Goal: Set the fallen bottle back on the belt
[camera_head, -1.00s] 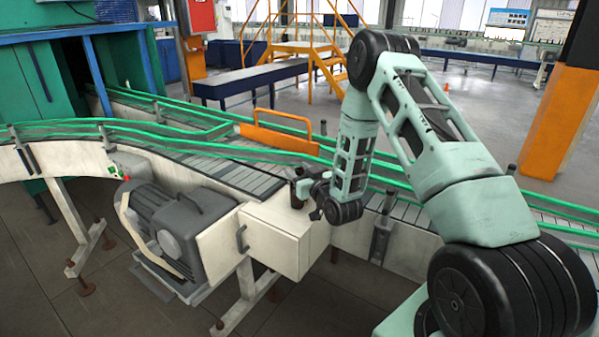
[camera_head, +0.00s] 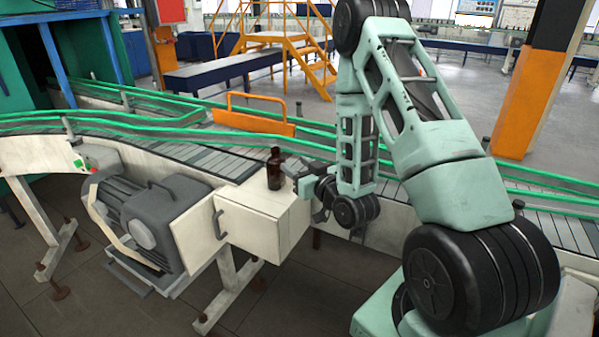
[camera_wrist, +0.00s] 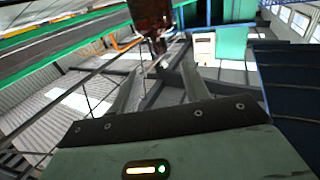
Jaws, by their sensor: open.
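The brown amber bottle (camera_head: 275,170) stands upright on the top of the white box (camera_head: 262,199) beside the conveyor belt (camera_head: 213,159). It looks close to the box's belt-side edge. My gripper (camera_head: 303,180) is just right of the bottle, open and apart from it. In the wrist view the bottle (camera_wrist: 150,18) shows at the top, beyond the two spread fingers of my gripper (camera_wrist: 158,78). Nothing is between the fingers. The bottle's upper edge is cut off in that view.
Green guide rails (camera_head: 150,122) run along the belt. An orange guard (camera_head: 252,120) stands at its far side. A grey motor (camera_head: 145,220) sits left of the box. The belt surface left of the bottle looks clear.

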